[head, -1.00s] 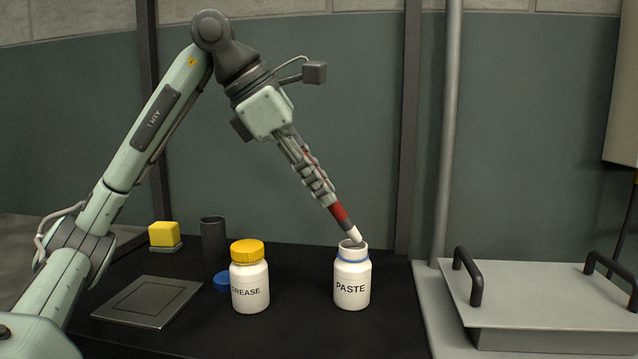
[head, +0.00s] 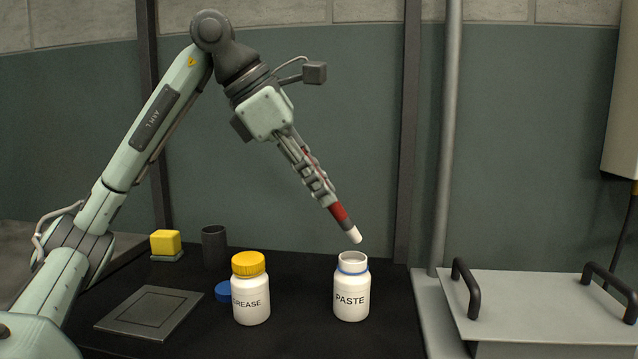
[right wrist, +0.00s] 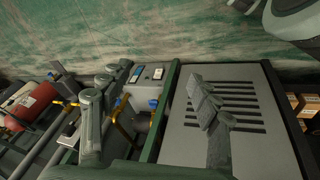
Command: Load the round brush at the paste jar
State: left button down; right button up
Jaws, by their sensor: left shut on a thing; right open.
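The round brush (head: 342,214) has a red handle and a white tip, and hangs tilted down to the right. My left gripper (head: 318,188) is shut on it. The white tip is just above the mouth of the open paste jar (head: 351,297), apart from its rim. The jar is white, labelled PASTE, with a blue band at the neck, and stands upright on the dark bench. Whether paste is on the tip cannot be told. In the right wrist view, my right gripper (right wrist: 148,104) is open and empty.
A white grease jar (head: 251,302) with a yellow lid stands left of the paste jar. A blue cap (head: 223,291), a dark cup (head: 214,246), a yellow block (head: 165,243) and a flat grey plate (head: 148,313) lie farther left. A handled grey panel (head: 545,300) is at the right.

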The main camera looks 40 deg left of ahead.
pick_arm(q)
jog(key=shift+r+p, duration=0.45)
jog(key=shift+r, duration=0.15)
jog(key=shift+r+p, duration=0.95)
jog(key=shift+p, duration=0.05)
jog(key=shift+r, duration=0.1)
pick_arm(e)
notch_tip(320, 180, down, 8)
jog(key=shift+w+g, duration=0.3)
jog(key=shift+w, duration=0.05)
